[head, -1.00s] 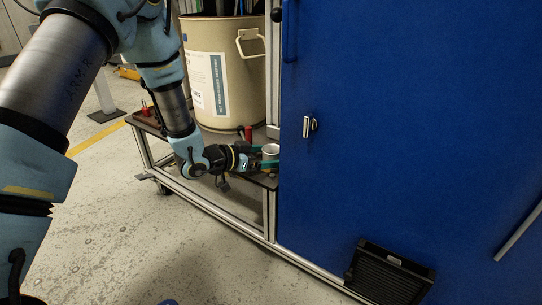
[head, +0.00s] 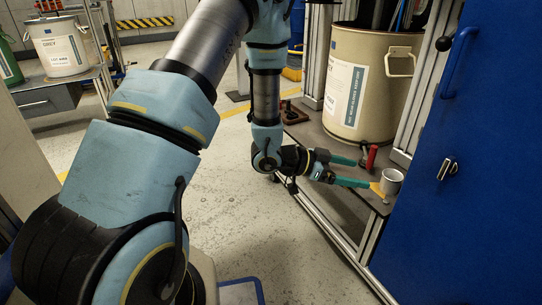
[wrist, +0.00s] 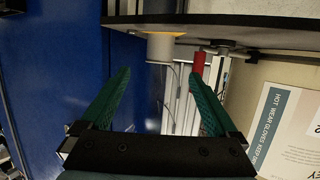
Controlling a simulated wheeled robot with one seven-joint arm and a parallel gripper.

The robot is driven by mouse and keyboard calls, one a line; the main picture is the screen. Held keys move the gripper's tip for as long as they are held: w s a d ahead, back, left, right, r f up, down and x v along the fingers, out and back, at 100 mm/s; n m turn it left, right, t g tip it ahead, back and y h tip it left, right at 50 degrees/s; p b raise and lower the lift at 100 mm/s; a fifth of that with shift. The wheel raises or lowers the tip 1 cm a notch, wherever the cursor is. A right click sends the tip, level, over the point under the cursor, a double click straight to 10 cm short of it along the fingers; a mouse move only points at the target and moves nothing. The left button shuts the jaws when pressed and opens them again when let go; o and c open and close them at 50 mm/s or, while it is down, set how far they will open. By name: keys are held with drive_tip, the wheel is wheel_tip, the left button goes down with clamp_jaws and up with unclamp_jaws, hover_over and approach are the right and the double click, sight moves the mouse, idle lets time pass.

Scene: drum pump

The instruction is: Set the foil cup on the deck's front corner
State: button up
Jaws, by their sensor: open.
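The foil cup (head: 391,181) is a small pale grey cup standing upright on the front corner of the dark deck (head: 341,151), beside the blue cabinet. A yellow patch (head: 377,189) shows at its left side. My gripper (head: 363,173) is open and empty, its teal fingers pointing at the cup from the left with a small gap. In the wrist view, which looks upside down, the cup (wrist: 160,47) sits under the deck edge (wrist: 205,20), beyond and between the open fingertips (wrist: 161,74).
The blue cabinet (head: 470,190) closes off the right side. The floor (head: 290,245) in front of the deck is clear.

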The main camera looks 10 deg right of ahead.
drive_tip(key=w+a+r+n+t+y, duration=0.3)
drive_tip(key=w+a+n+t+y, duration=0.5)
drive_tip(key=w+a, duration=0.95)
drive_tip(key=s+a+r+n+y, duration=0.1)
drive_tip(key=s+a+n+y, duration=0.1)
drive_tip(key=a, duration=0.5)
drive_tip(key=s+a+r+n+y, duration=0.1)
drive_tip(key=s+a+n+y, duration=0.15)
drive_tip(key=a, duration=0.35)
drive_tip(key=s+a+r+n+g+y, duration=0.1)
drive_tip(key=s+a+r+n+g, duration=0.2)
drive_tip(key=s+a, duration=0.5)
drive_tip(key=s+n+g, duration=0.1)
drive_tip(key=s+n, duration=0.1)
drive_tip(key=s, duration=0.1)
drive_tip(key=shift+a+n+g+y, duration=0.2)
drive_tip(key=shift+n+g+y, duration=0.1)
drive_tip(key=shift+n+y, duration=0.05)
drive_tip(key=shift+r, duration=0.1)
wheel_tip(320, 180, up, 41)
drive_tip(key=p, duration=4.1)
drive_tip(key=shift+w, duration=0.1)
